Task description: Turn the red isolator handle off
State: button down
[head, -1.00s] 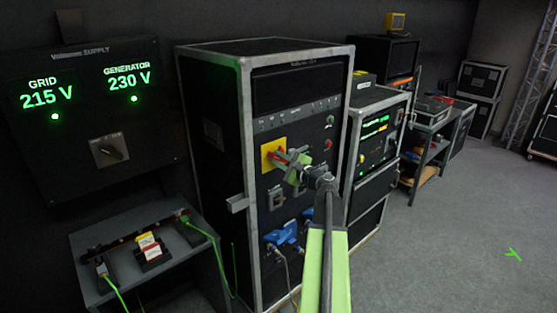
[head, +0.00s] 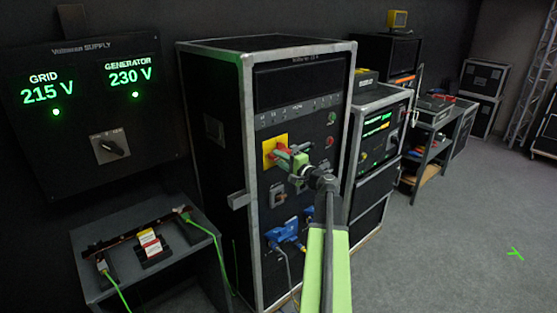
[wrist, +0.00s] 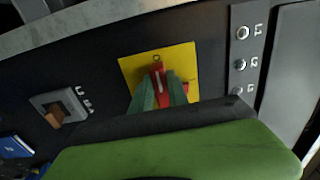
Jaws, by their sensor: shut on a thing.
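The red isolator handle (wrist: 158,77) sits on a yellow plate (wrist: 130,68) on the front of the tall black rack. In the head view the yellow plate (head: 268,152) shows on the rack's front, with the handle mostly hidden behind my gripper. My gripper (wrist: 159,90) has its green fingers on either side of the red handle and is shut on it. In the head view my gripper (head: 284,157) reaches the plate from the right.
A grey switch (wrist: 58,108) with a brown lever and blue connectors (head: 283,232) with cables are on the rack below the plate. Green and red buttons (head: 330,141) are to the right. Floor at right is clear.

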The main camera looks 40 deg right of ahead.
dwell(0.4)
jog(key=c, duration=1.3)
grip_release()
jog(key=shift+s, duration=0.1)
jog(key=s, duration=1.1)
jog(key=s+a, duration=0.1)
jog(key=s, duration=0.5)
jog(key=shift+s+a, duration=0.1)
jog(key=shift+s, duration=0.05)
